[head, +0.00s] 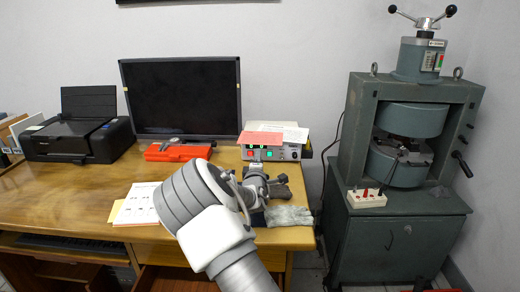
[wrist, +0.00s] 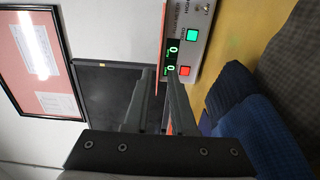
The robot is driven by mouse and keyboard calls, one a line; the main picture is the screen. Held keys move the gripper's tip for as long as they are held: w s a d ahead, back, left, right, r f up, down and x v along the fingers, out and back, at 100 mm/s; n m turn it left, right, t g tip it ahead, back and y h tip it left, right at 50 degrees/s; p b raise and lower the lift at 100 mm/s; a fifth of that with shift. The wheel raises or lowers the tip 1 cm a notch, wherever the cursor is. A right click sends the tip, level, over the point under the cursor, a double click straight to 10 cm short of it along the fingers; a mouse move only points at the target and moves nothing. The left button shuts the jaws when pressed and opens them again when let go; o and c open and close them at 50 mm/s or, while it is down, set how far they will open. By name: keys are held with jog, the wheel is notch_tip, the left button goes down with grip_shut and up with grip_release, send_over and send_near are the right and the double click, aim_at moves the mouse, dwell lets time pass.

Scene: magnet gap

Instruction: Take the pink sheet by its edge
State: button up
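The pink sheet (head: 260,139) lies on top of the instrument box (head: 285,153), its near edge at the box's front. In the wrist view the sheet (wrist: 162,45) shows nearly edge-on as a thin pink strip beside the box's face. My gripper (wrist: 161,72) is open, with a gap between its two fingers. In that view the strip runs down into the gap; I cannot tell whether its edge is truly between the fingers in depth. No contact shows. In the head view my wrist and arm largely hide the gripper, just below the box.
White papers (head: 292,132) lie behind the sheet. A red case (head: 178,152) and monitor (head: 182,95) stand left of the box. Grey gloves (head: 288,215) lie at the desk's front right. A large magnet (head: 408,140) stands at right. Blue cloth (wrist: 232,90) is close in the wrist view.

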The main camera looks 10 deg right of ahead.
aim_at(260, 144)
jog(key=b+x, duration=0.1)
jog(key=x, duration=0.7)
jog(key=shift+w+f, duration=0.15)
jog(key=shift+f, duration=0.05)
jog(key=shift+b+x, duration=0.5)
jog(key=shift+x, duration=0.3)
jog(key=shift+r, duration=0.2)
grip_shut()
